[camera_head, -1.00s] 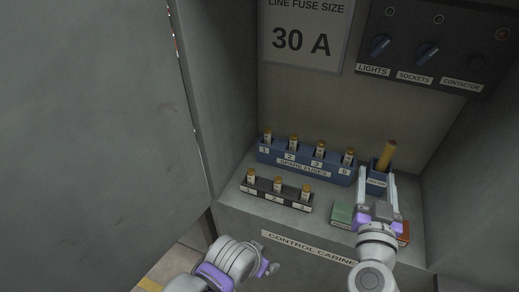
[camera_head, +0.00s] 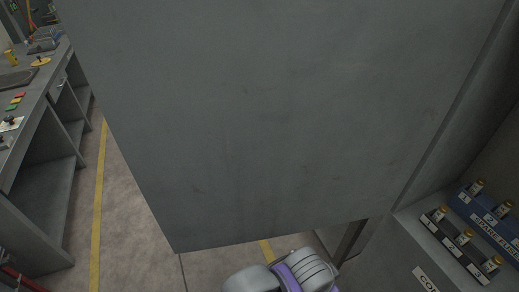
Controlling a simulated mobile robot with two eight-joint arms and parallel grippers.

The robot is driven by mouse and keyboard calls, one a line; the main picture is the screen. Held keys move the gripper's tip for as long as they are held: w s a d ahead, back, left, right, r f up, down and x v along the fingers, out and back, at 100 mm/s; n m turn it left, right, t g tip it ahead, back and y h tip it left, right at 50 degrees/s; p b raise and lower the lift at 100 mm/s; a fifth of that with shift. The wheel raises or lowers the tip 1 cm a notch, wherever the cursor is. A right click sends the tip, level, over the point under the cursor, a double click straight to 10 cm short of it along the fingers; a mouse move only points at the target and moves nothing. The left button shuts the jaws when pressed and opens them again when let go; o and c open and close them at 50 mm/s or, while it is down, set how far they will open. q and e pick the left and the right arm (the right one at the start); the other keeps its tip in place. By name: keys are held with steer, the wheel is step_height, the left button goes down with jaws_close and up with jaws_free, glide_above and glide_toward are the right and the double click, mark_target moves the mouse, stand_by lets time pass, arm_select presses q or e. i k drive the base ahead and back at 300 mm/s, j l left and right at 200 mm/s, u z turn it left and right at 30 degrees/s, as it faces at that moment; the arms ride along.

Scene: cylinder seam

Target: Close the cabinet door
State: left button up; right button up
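The cabinet door (camera_head: 270,120) is a large plain grey panel that fills the middle of the view. It stands open, swung out to the left of the cabinet (camera_head: 395,260). The cabinet's interior shows only at the lower right. Part of my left arm, grey with purple bands, shows at the bottom centre, below the door's lower edge. My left gripper itself is not visible, and I cannot tell whether it touches the door. My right arm and gripper are out of view.
Inside the cabinet, a blue spare fuse rack (camera_head: 484,219) and a dark fuse holder (camera_head: 452,244) stand on a ledge. A grey workbench (camera_head: 48,110) with small items stands at the far left. Floor with a yellow line (camera_head: 98,205) lies between bench and door.

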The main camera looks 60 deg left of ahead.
mark_target(235, 122)
steer(key=k+l+u, duration=0.1)
steer(key=u, duration=1.65)
steer(key=k+j+u, duration=0.1)
steer(key=j+u, duration=0.2)
steer(key=j, duration=0.2)
steer(key=j+z, duration=0.35)
steer(key=i+j+z, duration=0.1)
steer(key=z, duration=0.3)
steer(key=j+z, duration=2.05)
steer(key=j, duration=0.2)
steer(key=k, duration=0.05)
